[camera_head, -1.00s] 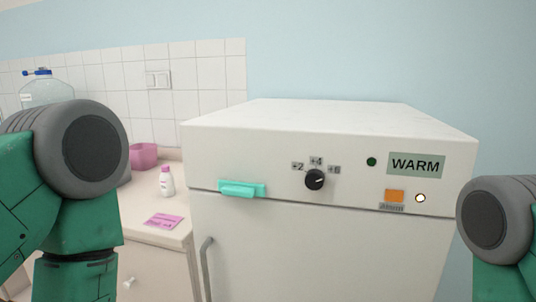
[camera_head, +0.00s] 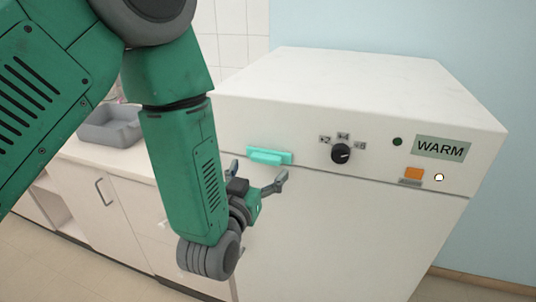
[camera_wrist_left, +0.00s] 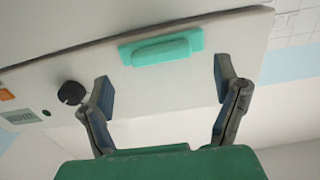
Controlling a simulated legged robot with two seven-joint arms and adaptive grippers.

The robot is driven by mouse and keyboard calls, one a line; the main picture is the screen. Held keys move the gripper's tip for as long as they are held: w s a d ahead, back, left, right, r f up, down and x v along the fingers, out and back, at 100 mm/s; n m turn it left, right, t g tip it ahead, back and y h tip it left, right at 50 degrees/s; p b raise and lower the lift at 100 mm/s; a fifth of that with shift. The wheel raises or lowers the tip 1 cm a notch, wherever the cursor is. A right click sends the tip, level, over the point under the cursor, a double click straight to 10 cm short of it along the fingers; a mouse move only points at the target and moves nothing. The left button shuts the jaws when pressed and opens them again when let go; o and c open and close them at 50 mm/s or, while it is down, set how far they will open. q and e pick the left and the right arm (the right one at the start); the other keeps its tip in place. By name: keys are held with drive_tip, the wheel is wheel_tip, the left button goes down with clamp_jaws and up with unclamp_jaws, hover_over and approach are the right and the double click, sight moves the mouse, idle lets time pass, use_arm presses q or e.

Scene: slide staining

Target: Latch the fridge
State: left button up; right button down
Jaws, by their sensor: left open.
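The white fridge (camera_head: 340,235) stands in front of me with its door against the body. A turquoise latch (camera_head: 270,156) sits at the top left of its front, across the seam between the door and the control panel. My left gripper (camera_head: 258,172) is just in front of and below the latch. In the left wrist view, the gripper (camera_wrist_left: 163,100) is open and empty, and the latch (camera_wrist_left: 160,49) lies ahead, beyond and between the fingertips, apparently not touched. My right gripper is not in view.
The panel has a black knob (camera_head: 341,154), an orange switch (camera_head: 413,174), a lit lamp (camera_head: 438,177) and a WARM display (camera_head: 442,148). A counter (camera_head: 105,158) with a grey basin (camera_head: 110,127) stands to the left. Floor at the right is clear.

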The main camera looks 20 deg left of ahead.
sight(264, 160)
use_arm(q)
drive_tip(key=w, duration=0.4)
drive_tip(key=shift+a, duration=0.35)
drive_tip(key=shift+w+d+p, duration=0.2)
drive_tip(key=shift+w+p, duration=0.1)
drive_tip(key=shift+w, duration=0.15)
drive_tip(key=shift+d, duration=0.4)
drive_tip(key=shift+a, duration=0.15)
drive_tip(key=c, duration=1.1)
drive_tip(key=shift+a, duration=0.2)
drive_tip(key=shift+c, duration=0.3)
